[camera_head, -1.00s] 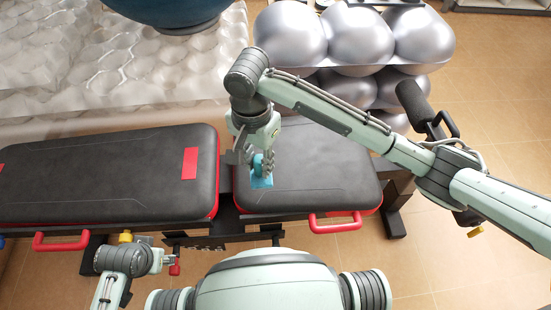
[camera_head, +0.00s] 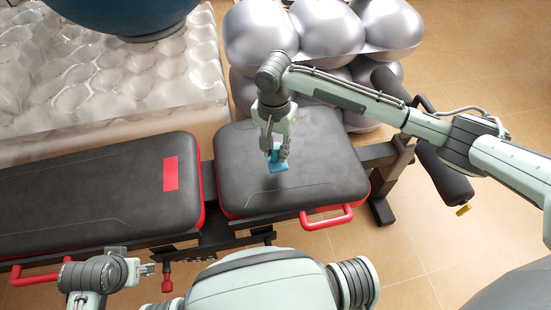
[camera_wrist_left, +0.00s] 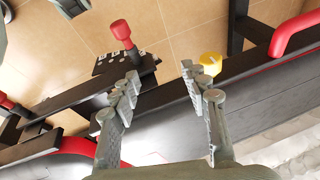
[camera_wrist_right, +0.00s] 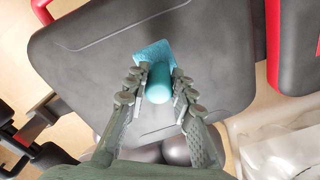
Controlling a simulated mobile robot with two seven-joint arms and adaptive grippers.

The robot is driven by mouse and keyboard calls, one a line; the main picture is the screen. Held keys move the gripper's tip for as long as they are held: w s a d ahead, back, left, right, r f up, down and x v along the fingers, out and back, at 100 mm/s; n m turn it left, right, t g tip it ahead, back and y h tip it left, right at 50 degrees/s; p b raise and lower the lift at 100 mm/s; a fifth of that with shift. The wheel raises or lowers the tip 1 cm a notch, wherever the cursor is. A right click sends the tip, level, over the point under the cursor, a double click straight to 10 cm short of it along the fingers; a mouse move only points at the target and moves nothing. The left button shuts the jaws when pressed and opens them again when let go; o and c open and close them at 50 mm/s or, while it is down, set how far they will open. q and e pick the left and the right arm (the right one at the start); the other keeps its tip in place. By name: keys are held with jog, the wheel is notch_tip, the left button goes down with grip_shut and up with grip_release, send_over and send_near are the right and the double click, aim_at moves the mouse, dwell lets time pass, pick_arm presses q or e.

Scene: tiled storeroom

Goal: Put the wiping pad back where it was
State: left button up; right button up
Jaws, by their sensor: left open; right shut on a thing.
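The wiping pad (camera_head: 278,165) is a blue pad with a rounded blue handle. My right gripper (camera_head: 277,148) is shut on its handle, over the short seat section of the black bench (camera_head: 325,160). The right wrist view also shows the pad (camera_wrist_right: 154,52) and its handle between the fingers of the right gripper (camera_wrist_right: 158,90). I cannot tell whether the pad touches the seat. A red patch (camera_head: 171,174) lies on the long bench section (camera_head: 90,195). My left gripper (camera_wrist_left: 165,88) is open and empty, near the bench's front edge.
Several shiny silver balls (camera_head: 330,25) are stacked behind the short seat. A pale bumpy block (camera_head: 110,85) with a blue ball (camera_head: 130,12) stands at the back left. A red handle (camera_head: 327,217) juts from the seat's front. Tiled floor lies open at right.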

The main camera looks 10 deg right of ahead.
aim_at(276, 159)
notch_tip(276, 159, down, 3)
jog(key=shift+f+b, duration=0.2)
jog(key=shift+b, duration=0.1)
jog(key=shift+f, duration=0.35)
jog(key=o, duration=1)
pick_arm(q)
jog(key=shift+s+r, duration=0.25)
jog(key=shift+r, duration=0.2)
jog(key=shift+w+d, duration=0.1)
pick_arm(e)
jog(key=shift+r, duration=0.1)
notch_tip(276, 159, up, 2)
jog(key=shift+r+p, duration=0.2)
jog(key=shift+p, duration=0.1)
notch_tip(276, 159, up, 10)
jog(key=shift+a+f+p, duration=0.1)
jog(key=shift+f+p, duration=0.15)
jog(key=shift+p, duration=0.35)
pick_arm(q)
jog(key=x, duration=0.3)
jog(key=shift+d+f, duration=0.15)
jog(key=shift+f, duration=0.25)
